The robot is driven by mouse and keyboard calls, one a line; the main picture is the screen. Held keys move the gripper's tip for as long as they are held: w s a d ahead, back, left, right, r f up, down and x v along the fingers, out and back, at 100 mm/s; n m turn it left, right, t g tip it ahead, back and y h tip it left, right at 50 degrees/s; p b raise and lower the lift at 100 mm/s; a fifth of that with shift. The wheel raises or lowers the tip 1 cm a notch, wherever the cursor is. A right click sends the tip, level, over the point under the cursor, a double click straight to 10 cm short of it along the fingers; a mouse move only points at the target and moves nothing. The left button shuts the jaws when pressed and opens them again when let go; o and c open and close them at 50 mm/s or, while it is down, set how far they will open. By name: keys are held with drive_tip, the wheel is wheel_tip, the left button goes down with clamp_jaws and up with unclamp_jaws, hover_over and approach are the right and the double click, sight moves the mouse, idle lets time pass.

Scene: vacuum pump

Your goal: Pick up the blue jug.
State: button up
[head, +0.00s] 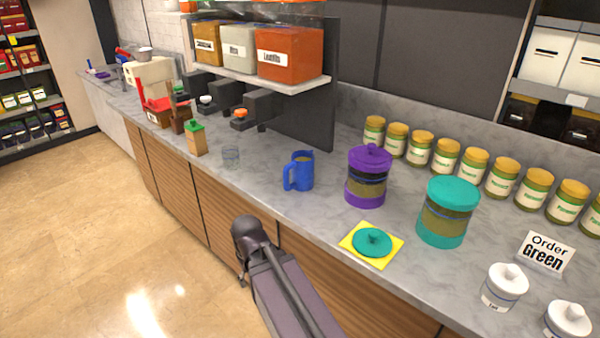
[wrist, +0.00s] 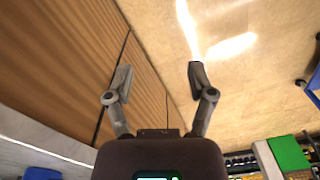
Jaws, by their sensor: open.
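The blue jug (head: 301,172) stands upright on the grey counter (head: 330,212), near its front edge, in the head view. Its handle points left. My gripper (wrist: 158,76) is open and empty in the wrist view, with its fingers pointing past wooden cabinet fronts and the tan floor. In the head view my arm is in front of the counter, below the jug, and my fingers cannot be made out. Blue patches show at the wrist view's lower left and right edge; I cannot tell whether either is the jug.
A teal lid (head: 372,241) lies on a yellow mat (head: 350,246) in front. A teal canister (head: 446,213) and several yellow-lidded jars (head: 446,155) are further right. A shelf (head: 300,91) overhangs behind.

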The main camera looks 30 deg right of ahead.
drive_tip(key=w+d+r+t+p, duration=0.2)
drive_tip(key=w+d+r+p, duration=0.8)
drive_tip(key=w+r+p, duration=0.2)
drive_tip(key=n+t+p, duration=0.2)
drive_tip(key=t+p, duration=0.1)
drive_tip(key=p, duration=0.6)
approach(288, 177)
wheel_tip(288, 177, up, 3)
drive_tip(key=d, duration=0.1)
drive_tip(key=shift+d+y, duration=0.1)
drive_tip(key=shift+y, duration=0.3)
drive_tip(key=shift+f, duration=0.15)
drive_tip(key=b+x, duration=0.7)
drive_tip(key=x, duration=0.1)
drive_tip(key=shift+f+b, duration=0.25)
drive_tip(key=shift+b, duration=0.1)
drive_tip(key=shift+s, duration=0.1)
drive_tip(key=b+x, duration=0.3)
drive_tip(key=shift+s+a+f, duration=0.2)
drive_tip(key=shift+a+f, duration=0.05)
drive_tip(key=shift+f, duration=0.15)
drive_tip(key=shift+w+f+g+b, duration=0.35)
drive_tip(key=shift+f+b, duration=0.35)
drive_tip(key=shift+b, duration=0.25)
